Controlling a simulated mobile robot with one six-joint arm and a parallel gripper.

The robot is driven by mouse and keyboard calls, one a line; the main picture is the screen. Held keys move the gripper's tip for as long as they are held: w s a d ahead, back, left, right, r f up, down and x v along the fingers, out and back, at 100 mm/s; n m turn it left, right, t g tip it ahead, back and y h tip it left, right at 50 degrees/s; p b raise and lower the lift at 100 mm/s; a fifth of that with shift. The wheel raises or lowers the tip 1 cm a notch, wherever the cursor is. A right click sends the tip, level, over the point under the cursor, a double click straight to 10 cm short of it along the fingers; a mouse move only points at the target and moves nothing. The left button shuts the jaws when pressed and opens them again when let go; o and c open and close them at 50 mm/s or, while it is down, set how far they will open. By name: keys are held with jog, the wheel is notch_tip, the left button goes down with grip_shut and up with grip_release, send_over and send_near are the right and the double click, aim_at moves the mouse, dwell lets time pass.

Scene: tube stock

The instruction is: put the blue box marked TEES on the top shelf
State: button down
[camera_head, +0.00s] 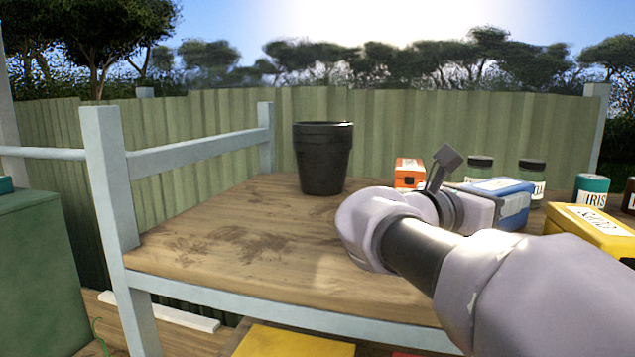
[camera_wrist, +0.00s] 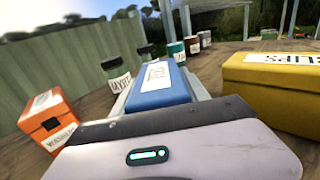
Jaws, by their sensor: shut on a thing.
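The blue box (camera_head: 516,207) with a white label is over the right part of the wooden top shelf (camera_head: 215,240). In the wrist view the blue box (camera_wrist: 158,97) lies between the grey fingers of my gripper (camera_wrist: 160,90), which is shut on it. I cannot tell whether the box's underside touches the boards.
An orange box (camera_head: 408,174) marked WASHERS and jars (camera_head: 532,178) stand behind. A black pot (camera_head: 323,160) stands at the back. The shelf's left front is clear.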

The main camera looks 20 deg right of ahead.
jog(key=shift+w+f, duration=0.15)
jog(key=shift+w, duration=0.3)
jog(key=c, duration=0.9)
grip_release()
jog(key=shift+f, duration=0.1)
jog(key=shift+c, duration=0.2)
jog(key=o, duration=0.4)
jog(key=shift+s, duration=0.3)
jog(key=shift+c, duration=0.2)
jog(key=shift+w, duration=0.1)
jog(key=shift+w, duration=0.1)
jog(key=b+v, duration=0.1)
jog(key=v, duration=1.1)
jog(key=shift+a+b, duration=0.1)
jog(key=shift+b, duration=0.25)
